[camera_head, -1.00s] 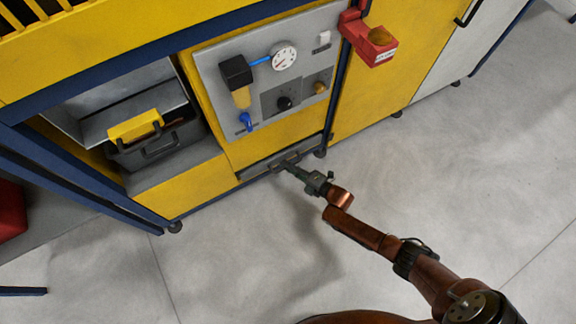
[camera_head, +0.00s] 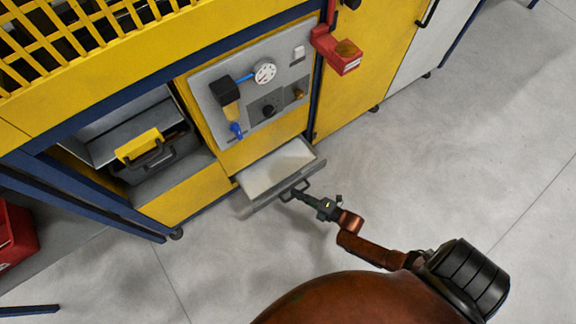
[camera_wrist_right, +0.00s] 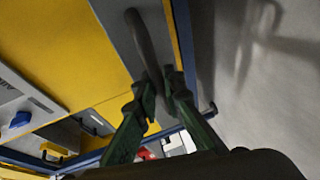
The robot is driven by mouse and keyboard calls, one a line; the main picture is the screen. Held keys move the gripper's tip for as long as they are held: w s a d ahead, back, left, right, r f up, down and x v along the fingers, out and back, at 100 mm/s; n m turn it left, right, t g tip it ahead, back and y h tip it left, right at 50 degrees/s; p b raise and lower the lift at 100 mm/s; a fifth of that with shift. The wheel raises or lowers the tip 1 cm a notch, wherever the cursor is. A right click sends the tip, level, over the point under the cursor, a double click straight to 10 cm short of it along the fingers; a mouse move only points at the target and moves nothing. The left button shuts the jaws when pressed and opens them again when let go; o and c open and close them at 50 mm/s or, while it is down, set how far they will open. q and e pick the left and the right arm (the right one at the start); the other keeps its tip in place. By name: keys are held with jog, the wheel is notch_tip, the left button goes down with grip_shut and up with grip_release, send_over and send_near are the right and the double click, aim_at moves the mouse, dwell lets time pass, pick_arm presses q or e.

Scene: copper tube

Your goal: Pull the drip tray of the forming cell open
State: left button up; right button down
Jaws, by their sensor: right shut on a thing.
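The forming cell (camera_head: 255,150) is a yellow cabinet with a blue frame and a grey gauge panel. Its drip tray (camera_head: 275,168) stands out from the bottom of the cabinet, below the panel, with its pale inside showing. A dark bar handle (camera_head: 293,186) is on the tray's front. My right gripper (camera_head: 297,194) is shut on that handle. In the right wrist view, the green fingers of the right gripper (camera_wrist_right: 160,88) close around the dark handle bar (camera_wrist_right: 143,45). My left gripper is not in view.
An open bay with a grey toolbox (camera_head: 150,155) is left of the panel. A red holder (camera_head: 337,52) sticks out at the upper right. A red box (camera_head: 15,235) stands at the far left. Grey floor (camera_head: 450,150) is clear to the right.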

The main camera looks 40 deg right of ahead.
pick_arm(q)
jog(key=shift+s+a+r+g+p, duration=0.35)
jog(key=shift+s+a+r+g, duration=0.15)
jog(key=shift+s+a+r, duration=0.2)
pick_arm(e)
jog(key=s, duration=0.5)
jog(key=shift+s, duration=0.4)
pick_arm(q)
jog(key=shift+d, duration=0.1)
pick_arm(e)
jog(key=shift+a, duration=0.1)
jog(key=c, duration=2)
grip_release()
jog(key=v, duration=1.2)
